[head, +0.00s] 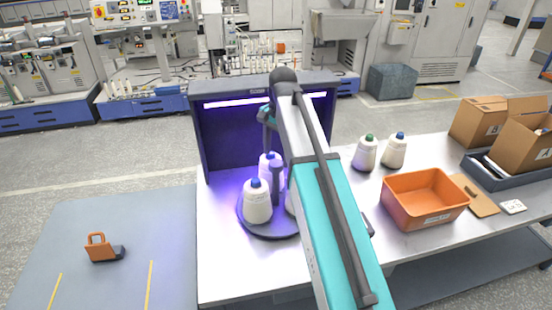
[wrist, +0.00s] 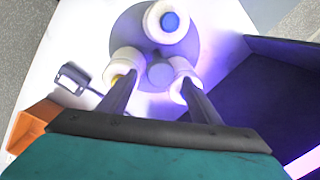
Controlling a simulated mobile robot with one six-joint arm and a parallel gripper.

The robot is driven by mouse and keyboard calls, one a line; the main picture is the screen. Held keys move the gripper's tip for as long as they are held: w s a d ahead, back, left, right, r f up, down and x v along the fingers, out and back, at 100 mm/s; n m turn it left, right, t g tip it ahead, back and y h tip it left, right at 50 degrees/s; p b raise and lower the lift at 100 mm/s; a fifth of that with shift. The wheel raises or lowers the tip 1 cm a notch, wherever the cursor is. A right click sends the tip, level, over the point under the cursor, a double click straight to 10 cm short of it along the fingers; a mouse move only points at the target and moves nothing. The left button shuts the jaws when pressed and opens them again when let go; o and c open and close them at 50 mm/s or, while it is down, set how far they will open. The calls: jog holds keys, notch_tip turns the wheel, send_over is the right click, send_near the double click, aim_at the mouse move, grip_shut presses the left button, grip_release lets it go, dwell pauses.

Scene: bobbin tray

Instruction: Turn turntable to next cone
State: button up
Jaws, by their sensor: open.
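The dark round turntable (head: 245,222) stands on the table in front of the purple-lit booth. The wrist view shows its disc (wrist: 126,32) from above with a round centre hub (wrist: 160,74). Three white cones stand around the hub: a blue-topped one (wrist: 151,21) on the far side, one (wrist: 128,58) at left with a yellowish spot, and one (wrist: 181,64) at right. The head view shows a blue-capped front cone (head: 257,207); my arm hides part of the turntable. My gripper (wrist: 159,80) is open above it, its fingers overlapping the two nearer cones. I cannot tell whether they touch.
The dark booth (head: 225,140) walls the turntable's back. Two more cones, green-capped (head: 365,155) and blue-capped (head: 394,152), stand to the right. An orange bin (head: 424,205) and cardboard boxes (head: 478,122) lie farther right. The table's front left is clear.

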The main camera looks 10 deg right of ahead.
aim_at(276, 163)
jog(key=shift+w+f+p, duration=0.15)
jog(key=shift+f+p, duration=0.3)
jog(key=shift+f, duration=1.25)
grip_shut()
